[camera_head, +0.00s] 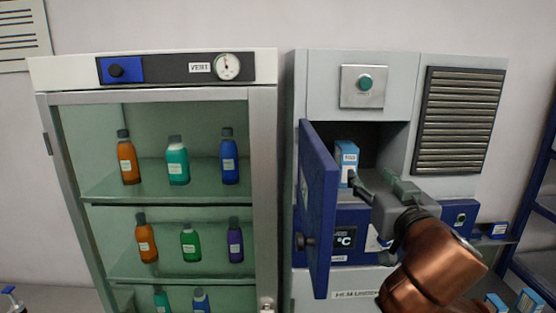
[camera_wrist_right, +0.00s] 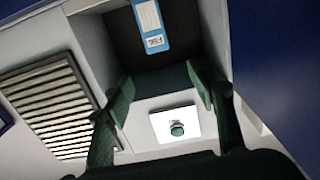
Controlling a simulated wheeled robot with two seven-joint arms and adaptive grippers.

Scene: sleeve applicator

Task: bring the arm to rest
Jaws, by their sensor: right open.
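My right gripper (camera_head: 375,182) is open at the mouth of the machine's compartment (camera_head: 382,140), with nothing between its fingers. In the wrist view the right gripper's two green fingers (camera_wrist_right: 160,95) are spread apart. A blue and white box (camera_head: 346,160) stands inside the compartment, just left of the fingers in the head view. The same box (camera_wrist_right: 149,25) shows beyond the fingertips in the wrist view, apart from them. The compartment's blue door (camera_head: 319,205) stands open on the left. My left gripper is not in view.
A green button (camera_head: 365,83) is on the panel above the compartment, beside a vent grille (camera_head: 458,118). A glass-front cabinet (camera_head: 265,190) with several bottles stands at left. Small blue boxes (camera_head: 528,300) sit at lower right, near a blue rack (camera_head: 540,215).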

